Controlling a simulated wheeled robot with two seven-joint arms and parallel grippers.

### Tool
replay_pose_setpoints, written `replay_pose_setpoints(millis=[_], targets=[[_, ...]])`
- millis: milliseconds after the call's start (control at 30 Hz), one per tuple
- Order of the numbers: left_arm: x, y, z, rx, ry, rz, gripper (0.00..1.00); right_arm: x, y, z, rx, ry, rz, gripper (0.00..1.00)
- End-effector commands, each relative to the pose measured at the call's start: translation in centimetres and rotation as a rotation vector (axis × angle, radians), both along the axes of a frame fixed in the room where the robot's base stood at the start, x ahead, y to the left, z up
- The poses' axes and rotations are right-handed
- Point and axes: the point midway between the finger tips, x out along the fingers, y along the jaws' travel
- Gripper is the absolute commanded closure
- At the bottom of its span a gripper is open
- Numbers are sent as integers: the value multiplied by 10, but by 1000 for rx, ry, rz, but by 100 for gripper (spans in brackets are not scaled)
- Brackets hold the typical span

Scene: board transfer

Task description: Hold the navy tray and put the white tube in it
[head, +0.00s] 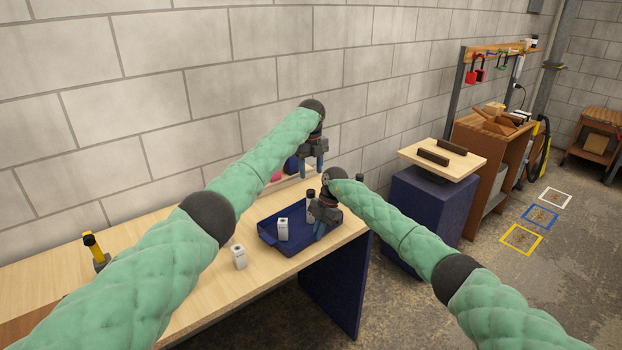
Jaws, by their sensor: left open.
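The navy tray (268,238) lies on the wooden table near its right end. A white upright piece (283,230) with a dark spot on top appears to stand in the tray. A similar white piece (239,257) stands on the table left of the tray. I cannot tell which is the white tube. A pale bottle with a dark cap (310,203) stands at the tray's far side, partly hidden. My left gripper (313,172) is open above the table's back, behind the tray. My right gripper (320,232) is at the tray's right side; its jaws are unclear.
The table (215,292) has a yellow-and-black object (93,248) at left. Red and dark blue items sit at the back, partly hidden by my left arm. A navy stand (428,228) with a wooden top is to the right. The brick wall is close behind.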

Motion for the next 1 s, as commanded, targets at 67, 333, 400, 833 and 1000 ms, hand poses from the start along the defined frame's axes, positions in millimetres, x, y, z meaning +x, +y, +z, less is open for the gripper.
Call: replay_pose_setpoints(millis=[67, 333, 400, 833, 1000], targets=[[0, 0, 4, 1, -1, 0, 49, 0, 0, 0, 0, 0, 0, 100], [0, 0, 5, 0, 0, 0, 49, 0, 0, 1, 0, 0, 0, 100], [0, 0, 5, 0, 0, 0, 49, 0, 0, 1, 0, 0, 0, 100], [0, 0, 5, 0, 0, 0, 49, 0, 0, 0, 0, 0, 0, 71], [0, 0, 5, 0, 0, 0, 49, 2, -2, 7, 0, -1, 0, 71]])
